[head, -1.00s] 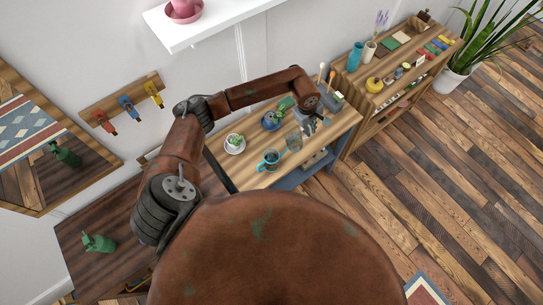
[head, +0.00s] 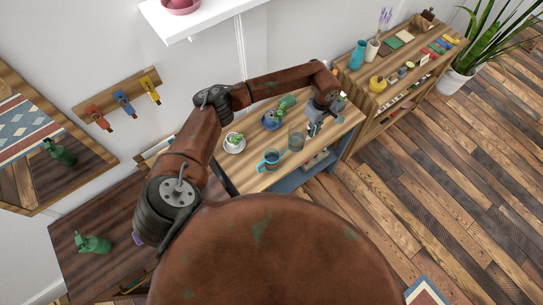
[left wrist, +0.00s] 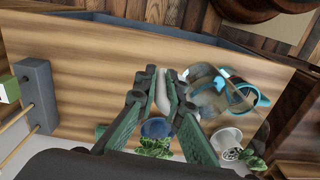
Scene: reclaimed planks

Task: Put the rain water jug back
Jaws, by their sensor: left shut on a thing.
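A see-through greyish jug (head: 297,140) is over the wooden worktop in the head view; it also shows right of the fingers in the left wrist view (left wrist: 205,88). My left gripper (head: 315,124) reaches over the worktop from behind, beside the jug. In the left wrist view its green fingers (left wrist: 162,92) are closed around a pale upright piece, which looks like the jug's handle. Whether the jug's base touches the worktop is unclear. A teal-handled clear vessel (head: 268,160) stands close by and partly overlaps the jug in the left wrist view (left wrist: 243,92). My right gripper is not in view.
The worktop (head: 255,180) also holds a blue-potted plant (head: 272,120) and a white-potted plant (head: 234,143). A cluttered shelf unit (head: 365,105) adjoins at the right. Colored hooks (head: 123,102) and a mirror hang left. A green can (head: 95,244) stands on a dark table.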

